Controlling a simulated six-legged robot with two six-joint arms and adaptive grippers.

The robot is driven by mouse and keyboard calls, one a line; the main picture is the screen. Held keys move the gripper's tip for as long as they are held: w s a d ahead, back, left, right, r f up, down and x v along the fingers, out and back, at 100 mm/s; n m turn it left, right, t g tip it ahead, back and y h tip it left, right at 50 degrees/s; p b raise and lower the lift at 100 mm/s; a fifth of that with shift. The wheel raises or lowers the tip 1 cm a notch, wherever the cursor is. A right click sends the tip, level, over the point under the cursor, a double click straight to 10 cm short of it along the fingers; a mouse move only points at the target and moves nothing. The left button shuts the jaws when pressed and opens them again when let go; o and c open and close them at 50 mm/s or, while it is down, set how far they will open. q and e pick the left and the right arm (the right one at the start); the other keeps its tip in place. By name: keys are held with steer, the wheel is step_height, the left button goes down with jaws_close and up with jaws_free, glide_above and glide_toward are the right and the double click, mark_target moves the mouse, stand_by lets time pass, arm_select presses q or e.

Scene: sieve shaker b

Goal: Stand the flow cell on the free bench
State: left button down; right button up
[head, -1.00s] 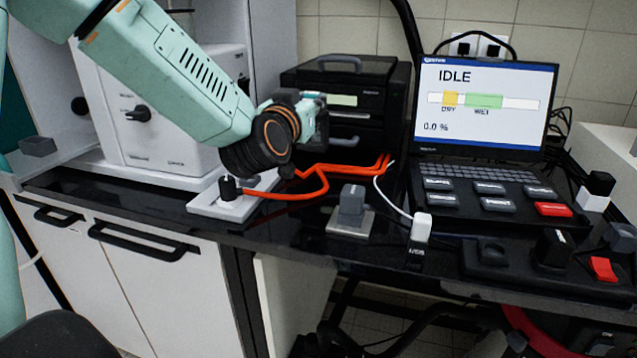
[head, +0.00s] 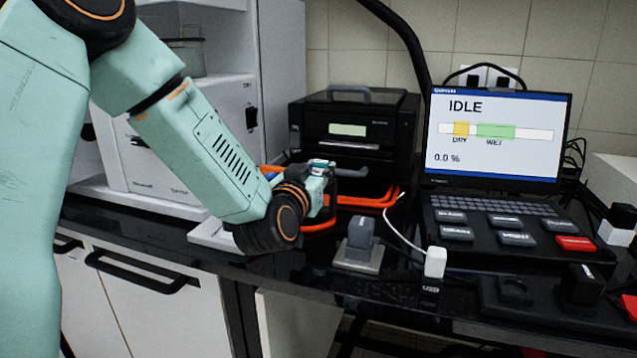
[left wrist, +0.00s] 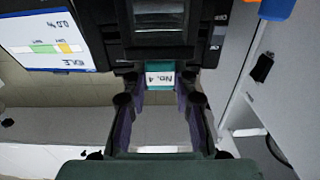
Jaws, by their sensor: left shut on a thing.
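My left gripper (head: 334,178) is in front of the lower part of the black instrument, above the black bench top (head: 300,272). In the left wrist view the gripper (left wrist: 160,82) is shut on a small teal piece with a white "No. 4" label (left wrist: 160,79), which I take for the flow cell. The piece sits between the two fingertips. In the head view my wrist and fingers mostly hide it, so its tilt is unclear. My right gripper is not in view.
The black instrument (head: 350,108) stands behind my gripper, with orange cables (head: 375,201) beside it. A grey block on a plate (head: 360,242), a white USB plug (head: 435,262) and the laptop (head: 498,135) are to the right. A white cabinet (head: 140,160) stands left.

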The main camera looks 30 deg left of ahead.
arm_select(q)
steer(key=shift+w+a+f, duration=0.25)
steer(key=shift+f, duration=0.35)
steer(key=shift+w+a+f, duration=0.25)
steer(key=shift+f, duration=0.35)
steer(key=c, duration=1.5)
jaws_free()
steer(key=o, duration=0.4)
steer(key=shift+s+d+r, duration=0.35)
steer(key=shift+s, duration=0.05)
steer(key=shift+o, duration=0.2)
steer(key=shift+w+a+f, duration=0.3)
steer(key=shift+w, duration=0.05)
steer(key=p+v, duration=0.9)
steer(key=v, duration=0.3)
steer(key=shift+s+d+r, duration=0.1)
steer(key=shift+d, duration=0.05)
